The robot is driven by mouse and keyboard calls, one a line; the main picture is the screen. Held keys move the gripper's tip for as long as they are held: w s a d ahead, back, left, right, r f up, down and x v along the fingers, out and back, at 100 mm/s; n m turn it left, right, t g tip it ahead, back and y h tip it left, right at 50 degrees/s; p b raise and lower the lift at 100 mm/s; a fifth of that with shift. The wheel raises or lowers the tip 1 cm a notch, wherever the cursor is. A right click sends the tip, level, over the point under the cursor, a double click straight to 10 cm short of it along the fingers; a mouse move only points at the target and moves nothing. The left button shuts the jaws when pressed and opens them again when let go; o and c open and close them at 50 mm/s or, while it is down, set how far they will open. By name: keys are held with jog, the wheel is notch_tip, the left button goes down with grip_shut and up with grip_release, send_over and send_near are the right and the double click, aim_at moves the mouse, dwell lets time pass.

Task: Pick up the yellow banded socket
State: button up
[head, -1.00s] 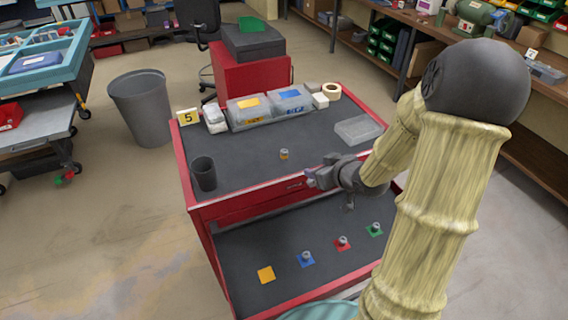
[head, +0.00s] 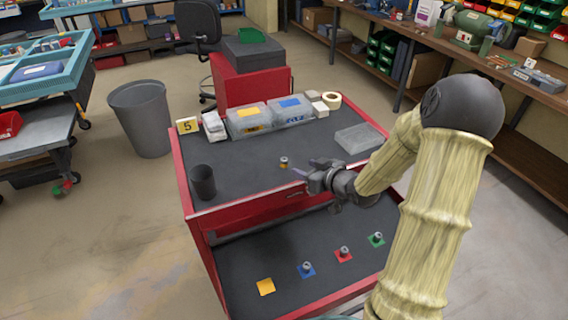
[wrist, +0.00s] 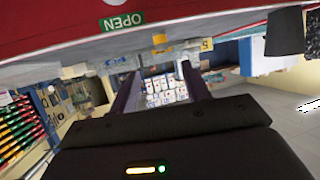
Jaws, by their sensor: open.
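The yellow banded socket (head: 284,162), small and grey with a yellow band, stands on the dark top of the red cart (head: 240,175). In the wrist view, which is upside down, a yellow-banded piece that looks like this socket (wrist: 160,40) shows beyond the fingers. My gripper (head: 307,167) is open and empty, just right of the socket and apart from it, over the cart's front part. Its two fingers point left toward the socket. In the wrist view my gripper (wrist: 163,88) has a clear gap between its fingers.
A dark cup (head: 203,182) stands at the cart's left front. Clear boxes (head: 249,118), a number 5 sign (head: 187,126) and a tape roll (head: 331,100) line the back. A clear tray (head: 359,138) is at right. Sockets on blue, red and green squares stand on the lower shelf; the yellow square (head: 266,287) is bare.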

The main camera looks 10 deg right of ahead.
aim_at(285, 160)
jog(key=x, duration=0.6)
jog(key=shift+w+a, duration=0.2)
jog(key=shift+w, duration=0.1)
jog(key=p+x, duration=0.1)
jog(key=x, duration=0.4)
jog(key=shift+a, duration=0.2)
jog(key=shift+c, duration=0.2)
grip_shut()
